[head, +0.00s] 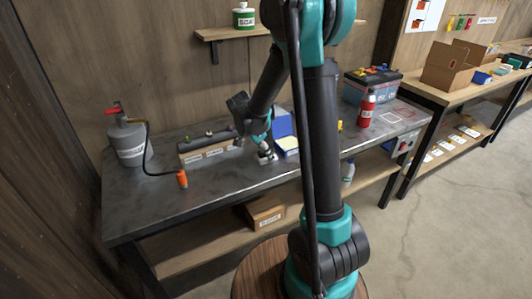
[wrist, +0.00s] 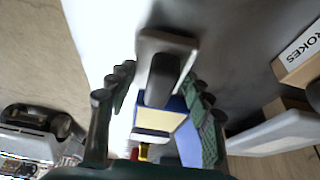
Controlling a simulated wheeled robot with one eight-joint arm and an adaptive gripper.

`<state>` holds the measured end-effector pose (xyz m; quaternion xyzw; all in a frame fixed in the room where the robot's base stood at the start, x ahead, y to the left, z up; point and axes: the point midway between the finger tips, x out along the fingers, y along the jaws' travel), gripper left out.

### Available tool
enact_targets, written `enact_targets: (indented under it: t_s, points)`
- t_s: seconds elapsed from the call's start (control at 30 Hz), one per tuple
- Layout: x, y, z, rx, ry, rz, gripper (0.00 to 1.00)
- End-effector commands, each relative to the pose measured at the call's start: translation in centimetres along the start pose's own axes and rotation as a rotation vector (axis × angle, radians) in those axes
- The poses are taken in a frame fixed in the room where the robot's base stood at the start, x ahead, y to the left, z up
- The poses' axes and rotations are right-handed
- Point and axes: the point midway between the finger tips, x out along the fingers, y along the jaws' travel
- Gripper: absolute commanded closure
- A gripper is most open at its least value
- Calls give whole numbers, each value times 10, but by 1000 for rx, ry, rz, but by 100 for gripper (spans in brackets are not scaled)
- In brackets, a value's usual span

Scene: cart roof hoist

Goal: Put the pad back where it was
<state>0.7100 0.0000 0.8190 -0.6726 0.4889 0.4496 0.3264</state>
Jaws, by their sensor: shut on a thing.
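My gripper (head: 264,148) is low over the middle of the metal bench, pointing down. In the wrist view its ribbed fingers (wrist: 162,82) are closed on a light grey piece with a dark centre, which looks like the pad (wrist: 167,43). The pad shows only as a small pale piece under the gripper in the head view (head: 266,156). I cannot tell whether it touches the bench top. A blue and cream block (wrist: 160,115) shows between the fingers in the wrist view.
The bench top (head: 225,182) is clear in front. A labelled box (head: 207,152) sits left of the gripper, with a grey tank (head: 127,143) and an orange nozzle (head: 182,179) further left. A red bottle (head: 366,110) and a battery (head: 372,85) stand to the right.

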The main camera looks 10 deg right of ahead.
Motion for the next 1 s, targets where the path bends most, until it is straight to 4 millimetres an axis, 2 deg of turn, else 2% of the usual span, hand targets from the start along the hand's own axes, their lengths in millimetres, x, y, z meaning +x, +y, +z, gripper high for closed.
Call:
enact_targets:
  t_s: [0.17,0.2,0.37,0.73,0.87,1.0]
  points:
    - [2,0,1,0,0,0,76]
    - [3,0,1,0,0,0,48]
    - [2,0,1,0,0,0,28]
    - [-1,0,0,0,0,0,28]
    - [-16,0,0,-1,0,-1,28]
    - [-43,0,0,-2,0,-1,28]
